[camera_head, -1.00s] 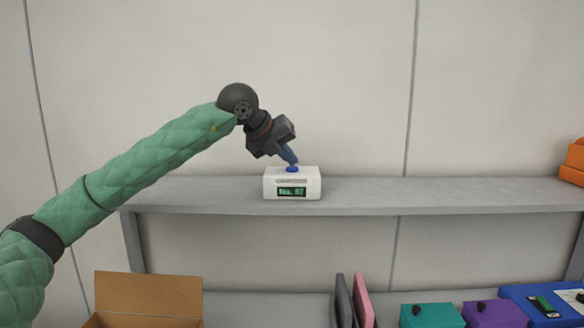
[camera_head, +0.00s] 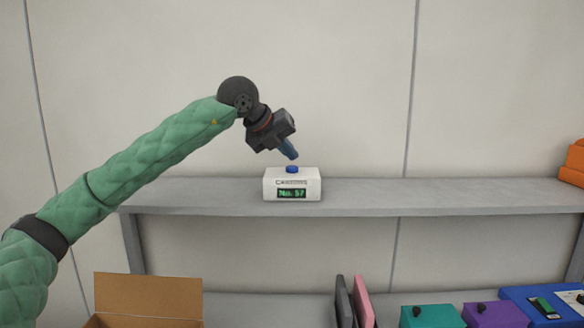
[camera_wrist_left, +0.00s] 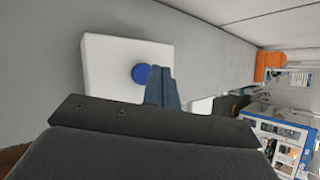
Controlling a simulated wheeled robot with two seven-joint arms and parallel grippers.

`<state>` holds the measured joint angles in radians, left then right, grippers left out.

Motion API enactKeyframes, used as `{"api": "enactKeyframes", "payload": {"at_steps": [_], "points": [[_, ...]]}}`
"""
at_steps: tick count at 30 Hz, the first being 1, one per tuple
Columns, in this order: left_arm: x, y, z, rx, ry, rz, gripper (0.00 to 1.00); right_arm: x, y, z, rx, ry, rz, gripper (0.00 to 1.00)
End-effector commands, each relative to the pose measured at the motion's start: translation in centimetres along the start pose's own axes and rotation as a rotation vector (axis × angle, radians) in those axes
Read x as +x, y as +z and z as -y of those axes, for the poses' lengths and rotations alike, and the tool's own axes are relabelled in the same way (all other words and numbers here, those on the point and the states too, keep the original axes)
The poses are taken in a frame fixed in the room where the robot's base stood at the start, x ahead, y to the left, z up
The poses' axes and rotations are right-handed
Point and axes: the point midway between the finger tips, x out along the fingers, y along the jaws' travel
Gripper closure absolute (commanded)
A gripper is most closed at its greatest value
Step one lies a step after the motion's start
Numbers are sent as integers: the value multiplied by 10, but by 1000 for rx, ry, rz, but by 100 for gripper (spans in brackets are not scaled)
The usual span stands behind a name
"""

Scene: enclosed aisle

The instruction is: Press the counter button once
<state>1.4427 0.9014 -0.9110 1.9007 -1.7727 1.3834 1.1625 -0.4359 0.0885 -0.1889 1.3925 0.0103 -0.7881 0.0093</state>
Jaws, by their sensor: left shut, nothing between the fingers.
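The counter (camera_head: 293,184) is a white box on the grey shelf, with a blue button (camera_head: 292,169) on top and a green-lit display that seems to read "No. 57". My left gripper (camera_head: 293,155) is shut and empty, its blue fingers pointing down just above the button, with a small gap between them. In the left wrist view the white counter (camera_wrist_left: 110,75) and its blue button (camera_wrist_left: 142,73) show beside the shut fingertips (camera_wrist_left: 160,72). My right gripper is not in view.
The shelf (camera_head: 430,196) is bare to the right of the counter up to orange boxes (camera_head: 573,163). Below are an open cardboard box (camera_head: 148,295), grey and pink upright panels (camera_head: 361,300), and teal (camera_head: 432,317) and purple (camera_head: 495,315) boxes.

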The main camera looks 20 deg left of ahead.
Motion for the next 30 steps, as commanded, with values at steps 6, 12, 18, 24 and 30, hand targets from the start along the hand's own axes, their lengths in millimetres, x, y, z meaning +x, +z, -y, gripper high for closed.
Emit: {"api": "enactKeyframes", "payload": {"at_steps": [6, 12, 18, 24, 30], "points": [[0, 0, 0, 0, 0, 0, 100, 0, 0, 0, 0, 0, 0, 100], [-4, 3, 3, 0, 0, 0, 100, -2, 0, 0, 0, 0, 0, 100], [-14, 11, 10, 0, 0, 1, 100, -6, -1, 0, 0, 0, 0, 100], [-26, 19, 18, 0, 1, 1, 100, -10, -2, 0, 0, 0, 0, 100], [-35, 25, 25, 0, 0, 1, 100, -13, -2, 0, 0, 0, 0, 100]]}}
